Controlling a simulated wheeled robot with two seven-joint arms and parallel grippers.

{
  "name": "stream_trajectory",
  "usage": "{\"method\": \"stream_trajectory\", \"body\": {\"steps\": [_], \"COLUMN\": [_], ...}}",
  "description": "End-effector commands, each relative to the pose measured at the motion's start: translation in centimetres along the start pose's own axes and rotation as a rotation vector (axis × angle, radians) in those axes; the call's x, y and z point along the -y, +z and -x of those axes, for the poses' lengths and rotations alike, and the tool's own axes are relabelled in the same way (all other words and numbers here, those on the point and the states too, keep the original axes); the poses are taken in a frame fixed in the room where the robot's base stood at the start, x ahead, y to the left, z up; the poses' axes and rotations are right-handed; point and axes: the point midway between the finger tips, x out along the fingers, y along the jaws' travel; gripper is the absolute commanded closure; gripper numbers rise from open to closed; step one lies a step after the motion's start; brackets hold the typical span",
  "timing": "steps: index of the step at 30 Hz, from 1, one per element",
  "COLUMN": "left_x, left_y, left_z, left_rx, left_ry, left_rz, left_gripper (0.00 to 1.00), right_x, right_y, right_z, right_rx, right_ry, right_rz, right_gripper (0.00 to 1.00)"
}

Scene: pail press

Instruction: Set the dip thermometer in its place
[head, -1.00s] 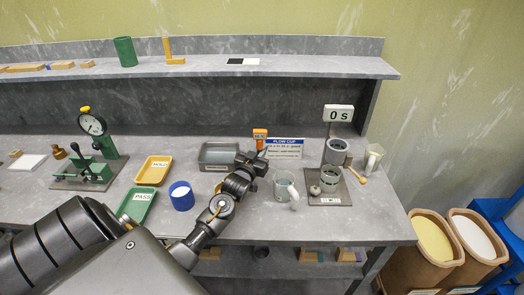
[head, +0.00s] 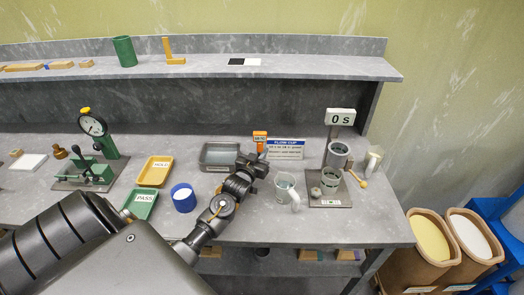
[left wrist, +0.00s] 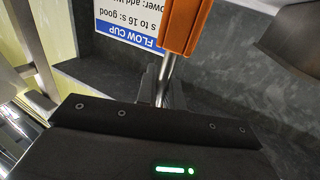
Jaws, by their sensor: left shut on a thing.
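The dip thermometer has an orange head (head: 260,136) and a thin metal stem; it stands up near the back of the bench, just left of the flow cup sign. In the left wrist view its orange head (left wrist: 187,22) is at the top, with the shiny stem (left wrist: 168,70) running down between the fingers. My left gripper (head: 258,161) is shut on the stem below the head; it also shows in the left wrist view (left wrist: 163,88). The stem's tip is hidden. My right gripper is not in view.
A grey basin (head: 203,163) stands left of the gripper, and a clear jug (head: 285,188) stands close on its right. The flow cup stand (head: 340,200) is further right. The flow cup sign (head: 286,152) is beside the thermometer. A blue-rimmed pot (head: 183,201) is front left.

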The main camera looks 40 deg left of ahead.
Motion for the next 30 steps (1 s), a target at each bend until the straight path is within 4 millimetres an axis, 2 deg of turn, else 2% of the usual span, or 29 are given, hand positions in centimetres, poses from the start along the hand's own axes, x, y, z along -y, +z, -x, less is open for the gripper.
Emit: {"method": "stream_trajectory", "body": {"steps": [15, 30], "left_x": [0.27, 0.41], "left_y": [-0.90, -0.93], "left_z": [-0.19, -0.25], "left_rx": [-0.010, -0.009], "left_ry": [-0.003, -0.004], "left_rz": [0.000, 0.001], "left_gripper": [1.00, 1.00], "right_x": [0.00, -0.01], "right_y": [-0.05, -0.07], "right_z": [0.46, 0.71], "right_rx": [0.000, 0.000], "right_ry": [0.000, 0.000], "right_rz": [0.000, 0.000], "right_gripper": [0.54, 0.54]}}
